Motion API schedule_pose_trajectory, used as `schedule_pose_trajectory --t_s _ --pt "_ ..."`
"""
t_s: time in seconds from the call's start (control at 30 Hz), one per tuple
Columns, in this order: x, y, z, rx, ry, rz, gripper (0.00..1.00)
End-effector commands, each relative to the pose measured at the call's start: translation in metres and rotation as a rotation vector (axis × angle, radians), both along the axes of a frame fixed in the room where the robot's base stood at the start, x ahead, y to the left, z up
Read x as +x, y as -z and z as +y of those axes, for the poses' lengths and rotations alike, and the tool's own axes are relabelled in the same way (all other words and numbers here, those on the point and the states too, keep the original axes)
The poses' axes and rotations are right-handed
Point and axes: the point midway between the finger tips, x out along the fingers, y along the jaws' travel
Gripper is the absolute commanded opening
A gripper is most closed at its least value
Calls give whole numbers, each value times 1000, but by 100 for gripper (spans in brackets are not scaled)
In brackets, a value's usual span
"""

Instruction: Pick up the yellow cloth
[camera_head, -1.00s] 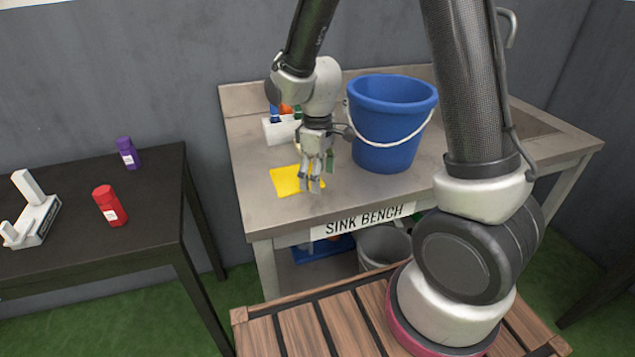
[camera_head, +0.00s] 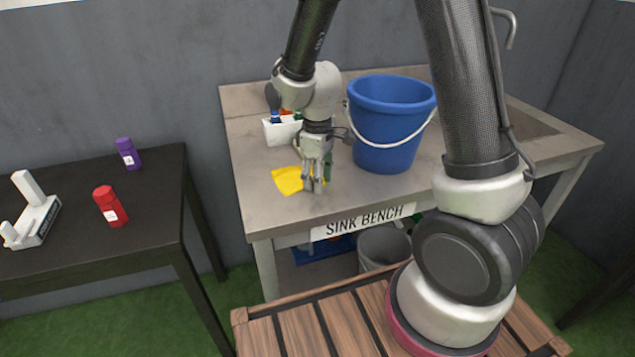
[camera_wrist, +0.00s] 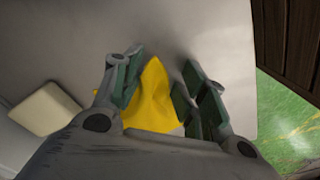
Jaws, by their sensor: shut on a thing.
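The yellow cloth (camera_head: 288,180) lies on the sink bench (camera_head: 250,205) near its front left, left of the bucket. My gripper (camera_head: 314,187) points down at the cloth's right part, low over the bench top. In the wrist view the cloth (camera_wrist: 152,95) is bunched up into a ridge between the two fingers of my gripper (camera_wrist: 158,82). The fingers are shut on the cloth, with the fold between their green pads. Part of the cloth is hidden by the gripper.
A blue bucket (camera_head: 388,125) with a white handle stands close to the right of my gripper. A white caddy (camera_head: 279,131) with bottles stands behind it. A pale block (camera_wrist: 45,109) shows in the wrist view. A dark table (camera_head: 150,215) at left holds a red bottle (camera_head: 109,205) and a purple bottle (camera_head: 128,153).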

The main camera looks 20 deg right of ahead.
Motion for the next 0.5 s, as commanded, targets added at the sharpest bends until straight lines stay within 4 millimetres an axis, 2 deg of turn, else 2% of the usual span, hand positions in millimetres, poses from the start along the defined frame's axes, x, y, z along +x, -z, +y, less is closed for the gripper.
schedule_pose_trajectory --t_s 0.03,0.13,0.5 --pt "0 -6 0 0 1 0 23" --pt "1 -27 0 2 1 -5 0" --pt "1 -106 0 2 1 -5 0"
